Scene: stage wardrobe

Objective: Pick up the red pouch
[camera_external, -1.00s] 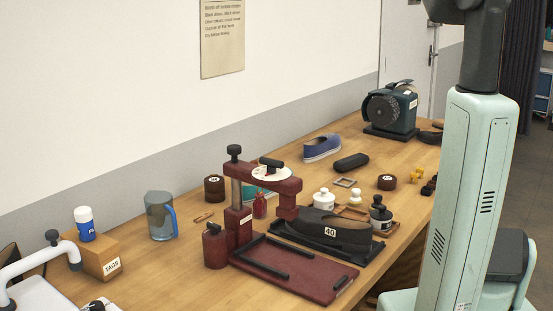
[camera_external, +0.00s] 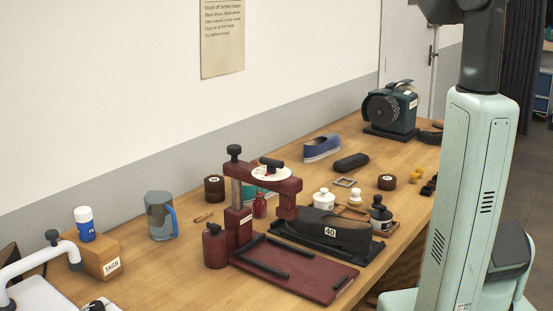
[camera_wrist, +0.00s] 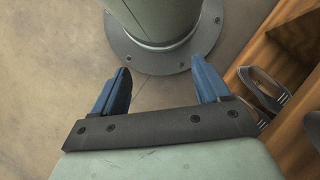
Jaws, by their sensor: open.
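A small red item (camera_external: 260,206) stands on the bench behind the dark red press; it is partly hidden by the press, and I cannot tell whether it is the red pouch. No other clear red pouch shows in either view. My gripper (camera_wrist: 160,68) shows in the wrist view with its two blue fingers wide apart and nothing between them. It points down at the floor and a round grey-green base, away from the bench top. My gripper is not visible in the external view.
The wooden bench (camera_external: 190,255) holds the dark red press (camera_external: 240,225), a black shoe (camera_external: 335,230), a blue jug (camera_external: 160,216), a tags box (camera_external: 97,257), a blue shoe (camera_external: 321,148) and a grinder (camera_external: 391,108). Wooden shelving (camera_wrist: 262,55) holding dark items is right in the wrist view.

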